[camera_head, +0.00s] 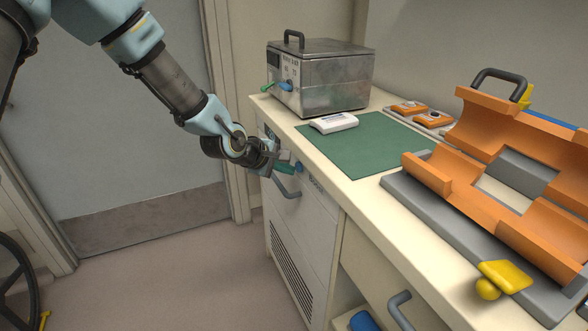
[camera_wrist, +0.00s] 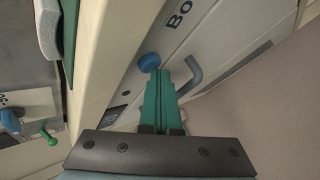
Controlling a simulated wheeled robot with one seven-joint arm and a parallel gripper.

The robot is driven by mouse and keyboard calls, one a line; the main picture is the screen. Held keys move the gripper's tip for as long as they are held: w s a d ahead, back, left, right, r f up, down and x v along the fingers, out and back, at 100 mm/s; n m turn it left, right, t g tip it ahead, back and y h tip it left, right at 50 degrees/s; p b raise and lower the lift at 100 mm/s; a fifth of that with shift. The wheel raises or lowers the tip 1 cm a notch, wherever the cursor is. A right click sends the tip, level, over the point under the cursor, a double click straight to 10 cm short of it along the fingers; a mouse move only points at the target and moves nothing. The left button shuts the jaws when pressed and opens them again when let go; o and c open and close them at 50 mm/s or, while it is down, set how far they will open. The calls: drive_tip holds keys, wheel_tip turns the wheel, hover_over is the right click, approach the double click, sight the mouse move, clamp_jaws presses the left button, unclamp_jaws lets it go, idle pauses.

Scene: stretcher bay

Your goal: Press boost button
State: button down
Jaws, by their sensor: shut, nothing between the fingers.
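A round blue button (camera_head: 298,167) sticks out from the upper front of the white cabinet (camera_head: 300,225). In the wrist view the blue button (camera_wrist: 149,62) sits just beyond my fingertips, slightly left, beside dark lettering that begins "Bo". My gripper (camera_head: 290,169) is at the cabinet front, its teal fingers pointing at the button. In the wrist view my gripper (camera_wrist: 160,76) is shut, with its fingers together and nothing held. I cannot tell whether the fingertips touch the button. The rest of the lettering is cut off in the wrist view.
A grey handle (camera_head: 287,187) juts from the cabinet front just below my gripper. The countertop above holds a metal box (camera_head: 320,77) with knobs, a green mat (camera_head: 365,147) and an orange cradle (camera_head: 480,165). Floor left of the cabinet is clear.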

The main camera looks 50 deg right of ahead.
drive_tip(key=shift+s+d, duration=0.15)
drive_tip(key=shift+d, duration=0.1)
drive_tip(key=shift+a, duration=0.15)
idle(0.4)
drive_tip(key=shift+w+a+p, duration=0.25)
drive_tip(key=shift+a, duration=0.3)
drive_tip(key=shift+w+a+p, duration=0.2)
drive_tip(key=shift+a, duration=0.3)
drive_tip(key=a, duration=0.1)
drive_tip(key=w+a+p, duration=0.1)
drive_tip(key=a, duration=0.1)
drive_tip(key=a+p, duration=0.1)
drive_tip(key=shift+w+a, duration=0.3)
drive_tip(key=shift+w, duration=0.1)
idle(0.4)
